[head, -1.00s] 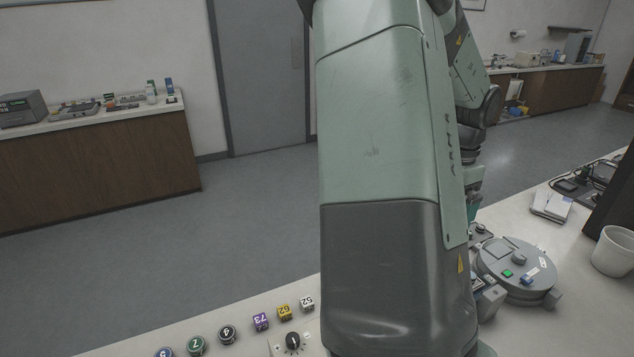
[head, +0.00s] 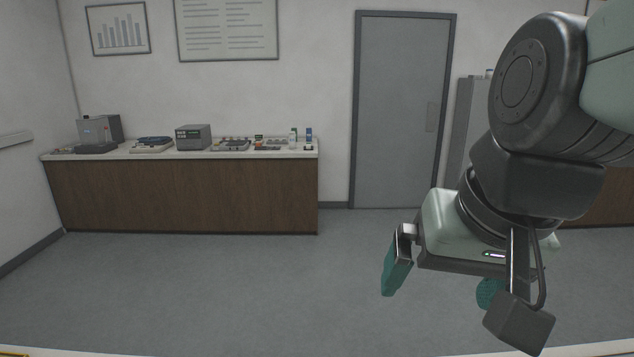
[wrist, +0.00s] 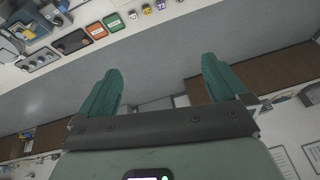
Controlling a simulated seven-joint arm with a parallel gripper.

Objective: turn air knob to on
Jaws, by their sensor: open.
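My gripper (head: 441,282) hangs in the air at the right of the head view, above the floor, with its teal fingers wide apart and nothing between them. In the wrist view my gripper (wrist: 162,68) is also open and empty, well apart from the bench. A small grey panel with dark knobs (wrist: 40,60) shows at the left of the wrist view. I cannot tell whether one of these is the air knob. The head view does not show the knob.
The bench top (wrist: 85,60) crosses the upper left of the wrist view. A brown counter (head: 185,195) is far off. The floor between is clear.

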